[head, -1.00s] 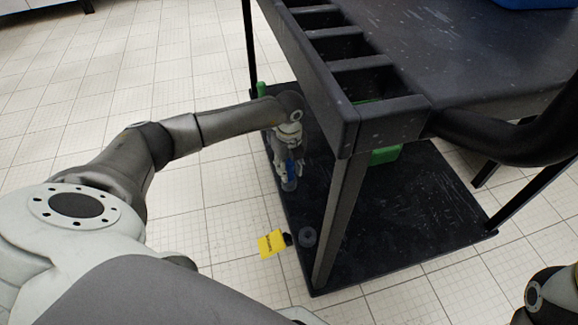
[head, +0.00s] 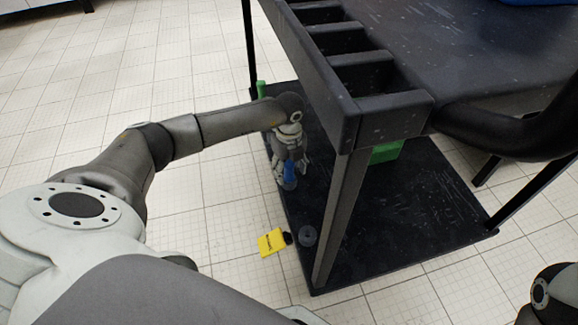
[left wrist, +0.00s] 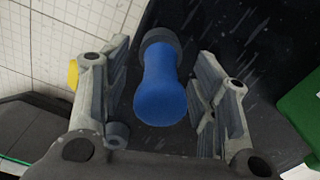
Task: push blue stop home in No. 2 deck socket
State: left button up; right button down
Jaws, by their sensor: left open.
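The blue stop (head: 290,171) stands on the cart's dark lower deck (head: 400,215), under my left gripper (head: 291,166). In the left wrist view the blue stop (left wrist: 160,92) has a rounded blue body, with a dark grey collar (left wrist: 160,37) at its far end. I cannot tell whether that collar is a socket or how deep the stop sits. My left gripper (left wrist: 160,65) is open, one finger on each side of the stop, with gaps on both sides. No deck number is readable. My right gripper is not in view.
A grey round fitting (head: 307,236) and a yellow tag (head: 271,242) lie near the deck's front left edge. A cart leg (head: 341,220) stands right of them. The upper tray with compartments (head: 365,75) overhangs the deck. A green block (head: 386,152) is behind the leg.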

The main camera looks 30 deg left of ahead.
pick_arm(q)
notch_tip(320, 180, up, 12)
jog(key=shift+f, duration=0.1)
dwell(0.7)
